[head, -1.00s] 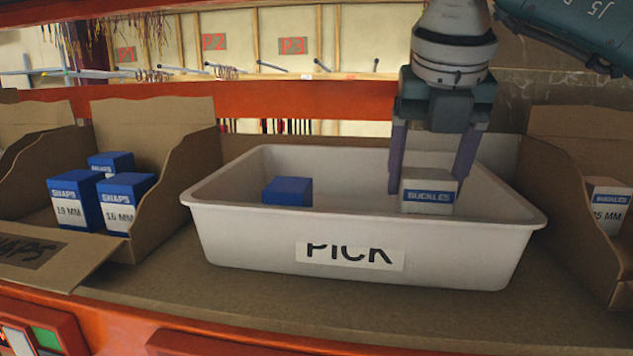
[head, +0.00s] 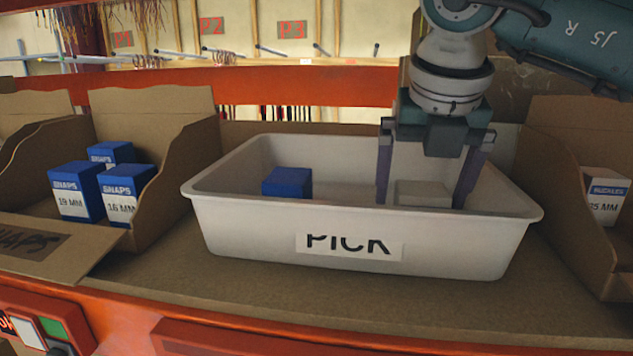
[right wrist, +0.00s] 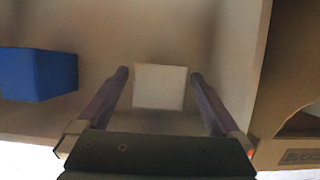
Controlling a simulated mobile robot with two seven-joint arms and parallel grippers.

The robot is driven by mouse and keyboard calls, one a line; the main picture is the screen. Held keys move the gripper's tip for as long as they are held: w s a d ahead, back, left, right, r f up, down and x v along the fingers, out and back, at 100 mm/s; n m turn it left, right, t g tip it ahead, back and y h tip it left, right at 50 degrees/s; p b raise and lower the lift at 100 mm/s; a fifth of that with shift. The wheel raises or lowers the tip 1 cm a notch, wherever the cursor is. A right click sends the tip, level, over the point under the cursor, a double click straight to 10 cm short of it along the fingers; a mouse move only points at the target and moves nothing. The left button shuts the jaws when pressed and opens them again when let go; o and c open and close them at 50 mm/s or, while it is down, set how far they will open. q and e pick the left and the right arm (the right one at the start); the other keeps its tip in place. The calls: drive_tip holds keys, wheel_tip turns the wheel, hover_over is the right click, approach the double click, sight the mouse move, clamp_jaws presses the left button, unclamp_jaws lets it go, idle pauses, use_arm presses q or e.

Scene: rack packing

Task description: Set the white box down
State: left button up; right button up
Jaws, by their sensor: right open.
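The white box (head: 424,193) is inside the white bin marked PICK (head: 225,222), in its right half. Only its upper part shows over the bin's front wall. My right gripper (head: 420,198) points down into the bin with a finger on each side of the box. In the right wrist view the white box (right wrist: 160,86) lies between the open fingers (right wrist: 158,76), with a gap on both sides. My left gripper is not in view.
A blue box (head: 287,182) is in the bin's left half. Cardboard cartons stand on both sides: the left one (head: 180,165) holds several blue SNAPS boxes (head: 76,192), the right one (head: 560,180) a BUCKLES box (head: 606,195). An orange beam (head: 250,85) runs behind.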

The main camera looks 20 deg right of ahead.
drive_tip(key=shift+r, duration=0.2)
drive_tip(key=b+v, duration=0.2)
drive_tip(key=v, duration=0.4)
drive_tip(key=shift+s+a+r+b, duration=0.15)
drive_tip(key=shift+r+b, duration=0.1)
drive_tip(key=shift+b, duration=0.05)
drive_tip(key=shift+s+r, duration=0.15)
drive_tip(key=shift+r, duration=0.1)
